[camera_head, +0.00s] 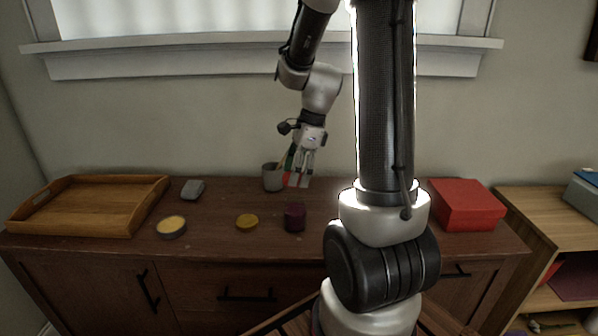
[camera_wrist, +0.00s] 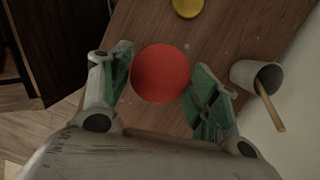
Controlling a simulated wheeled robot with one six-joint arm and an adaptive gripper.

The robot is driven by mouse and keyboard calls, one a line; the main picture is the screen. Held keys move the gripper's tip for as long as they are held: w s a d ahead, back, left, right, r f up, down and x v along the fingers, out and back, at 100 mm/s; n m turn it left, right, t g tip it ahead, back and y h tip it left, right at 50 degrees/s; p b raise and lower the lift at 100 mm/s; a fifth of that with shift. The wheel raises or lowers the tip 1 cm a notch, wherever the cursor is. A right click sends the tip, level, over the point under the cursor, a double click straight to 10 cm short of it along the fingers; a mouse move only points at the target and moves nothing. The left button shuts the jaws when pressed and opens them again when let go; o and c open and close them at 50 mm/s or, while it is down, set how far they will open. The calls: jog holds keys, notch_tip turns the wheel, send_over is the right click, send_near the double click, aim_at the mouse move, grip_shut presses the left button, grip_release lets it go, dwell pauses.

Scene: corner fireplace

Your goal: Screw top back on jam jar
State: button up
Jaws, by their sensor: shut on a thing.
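My gripper (camera_head: 299,180) is shut on a red round top (camera_wrist: 161,73), with one green-padded finger on each side of it in the wrist view. The gripper hangs above the back of the dresser, apart from the surface; a bit of the red shows between its fingers in the head view. A dark purple jar (camera_head: 294,217), apparently the jam jar, stands on the dresser below and in front of the gripper. The jar is not visible in the wrist view, where the red top may cover it.
A grey mug (camera_head: 272,178) holding a wooden stick stands close left of the gripper. A red box (camera_head: 467,205) sits right.

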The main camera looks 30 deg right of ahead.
jog(key=shift+s, duration=0.1)
dwell(0.3)
send_over(294, 204)
jog(key=shift+s+d+f, duration=0.1)
jog(key=shift+s+f, duration=0.05)
jog(key=shift+f, duration=0.75)
jog(key=shift+s+d+f, duration=0.1)
jog(key=shift+s+f, duration=0.05)
jog(key=shift+f, duration=0.75)
jog(key=shift+s+d+f, duration=0.1)
jog(key=shift+s+f, duration=0.05)
jog(key=shift+f, duration=0.75)
jog(key=shift+f, duration=1.05)
dwell(0.5)
jog(key=shift+a, duration=0.1)
jog(key=shift+m+t, duration=0.3)
jog(key=shift+m, duration=1.3)
jog(key=m, duration=0.3)
jog(key=shift+t+h, duration=0.4)
